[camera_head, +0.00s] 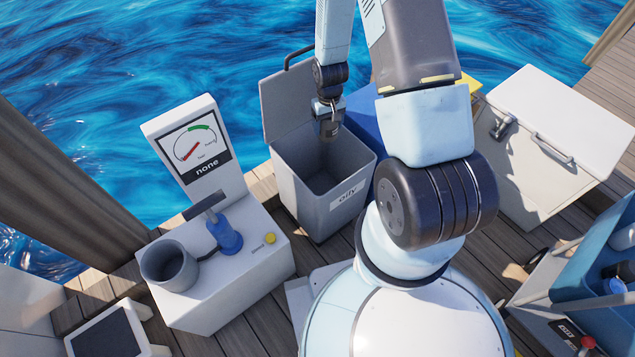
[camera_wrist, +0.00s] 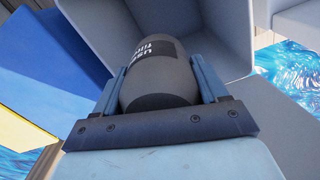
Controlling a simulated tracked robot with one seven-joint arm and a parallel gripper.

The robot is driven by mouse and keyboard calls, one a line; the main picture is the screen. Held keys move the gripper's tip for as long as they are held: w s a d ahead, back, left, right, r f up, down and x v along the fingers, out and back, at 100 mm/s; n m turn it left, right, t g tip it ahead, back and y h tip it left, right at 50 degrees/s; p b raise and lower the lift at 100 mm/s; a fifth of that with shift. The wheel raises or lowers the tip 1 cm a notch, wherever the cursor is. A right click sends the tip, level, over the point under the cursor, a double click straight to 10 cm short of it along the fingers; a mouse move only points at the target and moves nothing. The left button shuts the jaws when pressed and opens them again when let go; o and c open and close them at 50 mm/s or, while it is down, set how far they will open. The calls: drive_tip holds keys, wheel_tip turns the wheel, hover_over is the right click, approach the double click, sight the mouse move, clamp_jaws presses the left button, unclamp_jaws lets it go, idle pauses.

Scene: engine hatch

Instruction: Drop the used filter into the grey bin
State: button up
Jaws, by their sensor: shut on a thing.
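My gripper (camera_head: 328,112) points down over the open mouth of the grey bin (camera_head: 314,208), which has a label reading "oily" on its front. In the wrist view my gripper (camera_wrist: 164,85) is shut on the used filter (camera_wrist: 162,78), a dark grey cylinder with a black label. The filter sits between the two blue fingers. The bin's pale grey inner wall (camera_wrist: 228,38) shows beyond it. In the head view the filter is small and hard to make out below the fingers. The bin's floor is in shadow.
The bin's raised lid (camera_head: 291,97) stands behind the opening. A blue bin (camera_head: 365,118) is close on its right. A white gauge stand reading "none" (camera_head: 197,150) is to the left, with a grey cup (camera_head: 170,266) before it. A white chest (camera_head: 545,150) stands right.

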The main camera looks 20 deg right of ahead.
drive_tip(key=shift+d+f, duration=0.1)
drive_tip(key=shift+f, duration=0.6)
drive_tip(key=shift+w+f, duration=0.1)
drive_tip(key=shift+f, duration=2.15)
drive_tip(key=o, duration=1.3)
wheel_tip(320, 180, up, 14)
drive_tip(key=shift+f, duration=0.15)
